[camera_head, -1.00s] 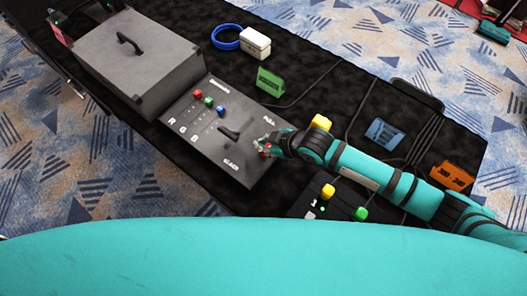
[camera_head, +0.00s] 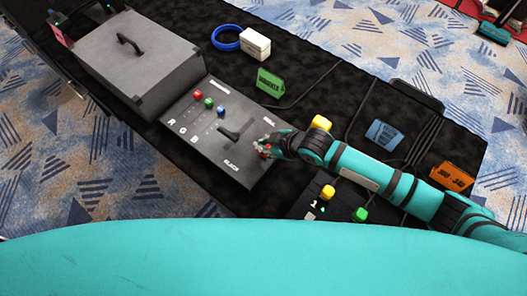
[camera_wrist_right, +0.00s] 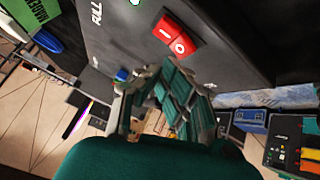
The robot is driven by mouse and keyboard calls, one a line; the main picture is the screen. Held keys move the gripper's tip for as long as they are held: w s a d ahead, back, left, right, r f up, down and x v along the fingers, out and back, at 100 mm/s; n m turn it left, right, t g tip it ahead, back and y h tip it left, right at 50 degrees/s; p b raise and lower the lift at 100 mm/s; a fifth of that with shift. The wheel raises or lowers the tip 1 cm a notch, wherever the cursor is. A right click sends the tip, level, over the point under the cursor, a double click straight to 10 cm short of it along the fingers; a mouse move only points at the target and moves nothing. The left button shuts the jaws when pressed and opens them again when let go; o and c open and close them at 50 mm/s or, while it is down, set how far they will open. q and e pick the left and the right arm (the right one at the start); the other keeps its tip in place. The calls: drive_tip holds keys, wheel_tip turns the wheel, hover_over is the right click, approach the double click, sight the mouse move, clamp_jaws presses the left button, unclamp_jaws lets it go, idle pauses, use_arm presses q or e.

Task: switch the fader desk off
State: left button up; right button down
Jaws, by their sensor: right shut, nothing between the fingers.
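The fader desk (camera_head: 205,150) is a dark sloped panel with red, green and blue fader knobs, R G B letters and a black lever. Its red rocker switch, marked I and O, shows clearly in the right wrist view (camera_wrist_right: 175,33). A small pale green light shows at that view's top edge. My right gripper (camera_head: 266,147) is shut and empty at the desk's right edge, beside the switch and partly covering it in the head view. In the wrist view its fingers (camera_wrist_right: 168,92) are below the switch; I cannot tell whether they touch it. My left gripper is not in view.
A grey case (camera_head: 130,65) stands left of the desk. A green sign (camera_head: 270,83), a white box (camera_head: 256,43) and a blue cable coil (camera_head: 226,38) lie behind. A black button box (camera_head: 330,202) sits in front of my right arm. Black cables cross the cloth.

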drive_tip(key=shift+f, duration=0.1)
drive_tip(key=shift+s+f, duration=0.1)
drive_tip(key=shift+f, duration=0.2)
drive_tip(key=shift+s+a+f, duration=0.1)
drive_tip(key=shift+a+f, duration=0.05)
drive_tip(key=shift+f, duration=0.25)
idle(0.7)
drive_tip(key=shift+r, duration=0.1)
drive_tip(key=shift+w+r+p, duration=0.25)
drive_tip(key=shift+r+p, duration=0.3)
drive_tip(key=shift+r, duration=0.2)
drive_tip(key=r+p, duration=0.1)
drive_tip(key=d+r+p, duration=0.1)
drive_tip(key=r, duration=0.1)
drive_tip(key=w+r+p, duration=0.1)
drive_tip(key=p, duration=0.1)
drive_tip(key=shift+w+d+r, duration=0.1)
drive_tip(key=shift+d+r, duration=0.05)
drive_tip(key=shift+r, duration=0.25)
drive_tip(key=shift+f, duration=0.1)
idle(0.4)
